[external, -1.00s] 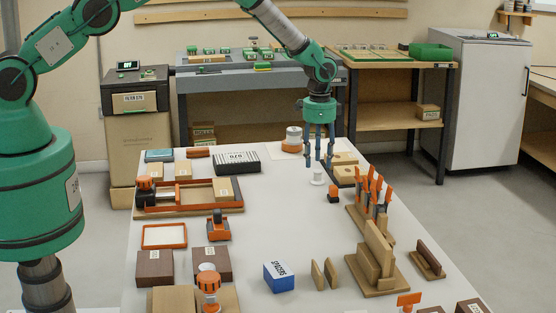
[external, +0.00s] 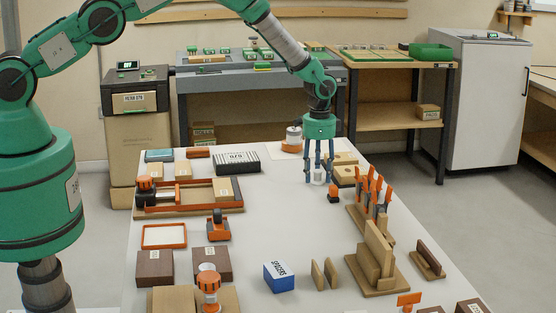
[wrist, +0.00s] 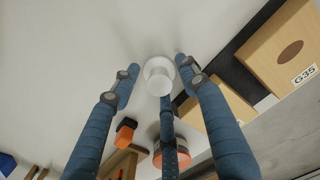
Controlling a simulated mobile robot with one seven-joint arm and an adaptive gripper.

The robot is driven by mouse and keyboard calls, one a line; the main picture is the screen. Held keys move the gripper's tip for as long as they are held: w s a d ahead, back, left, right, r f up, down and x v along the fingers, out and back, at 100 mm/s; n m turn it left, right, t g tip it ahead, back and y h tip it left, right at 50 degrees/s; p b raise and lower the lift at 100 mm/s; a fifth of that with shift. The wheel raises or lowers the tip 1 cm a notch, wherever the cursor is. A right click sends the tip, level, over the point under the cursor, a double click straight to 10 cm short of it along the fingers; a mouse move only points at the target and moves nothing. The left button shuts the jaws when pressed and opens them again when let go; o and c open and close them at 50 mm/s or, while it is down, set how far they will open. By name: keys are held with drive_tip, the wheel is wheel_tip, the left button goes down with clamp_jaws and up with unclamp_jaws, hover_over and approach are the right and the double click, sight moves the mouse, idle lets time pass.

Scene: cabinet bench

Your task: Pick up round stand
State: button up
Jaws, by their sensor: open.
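The round stand (external: 318,177) is a small white round piece standing upright on the light bench top toward its far end. In the wrist view it shows from above as a white disc on a wider base (wrist: 159,73). My gripper (external: 318,178) has long blue-grey fingers and points straight down over it. The fingers are spread open around the stand. In the wrist view my gripper (wrist: 160,80) has fingertips on several sides of the stand, with gaps visible at the left and right. One finger lies close to its near side; contact there is unclear.
Wooden blocks with a dark edge (external: 346,165) stand just right of the stand. A small orange and black piece (external: 334,193) lies in front. A white and orange round object (external: 292,140) is behind left. The bench's middle (external: 270,215) is clear.

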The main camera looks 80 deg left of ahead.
sight(318, 171)
drive_tip(key=c, duration=0.9)
drive_tip(key=shift+r, duration=0.15)
drive_tip(key=shift+r, duration=0.4)
wheel_tip(318, 171, up, 3)
drive_tip(key=shift+f, duration=0.15)
drive_tip(key=s+d, duration=0.1)
drive_tip(key=s, duration=0.4)
drive_tip(key=s+d, duration=0.1)
drive_tip(key=s, duration=0.4)
drive_tip(key=s+d+r, duration=0.1)
drive_tip(key=s, duration=0.4)
drive_tip(key=shift+s+d+r, duration=0.1)
drive_tip(key=shift+s+d, duration=0.15)
drive_tip(key=shift+s, duration=0.05)
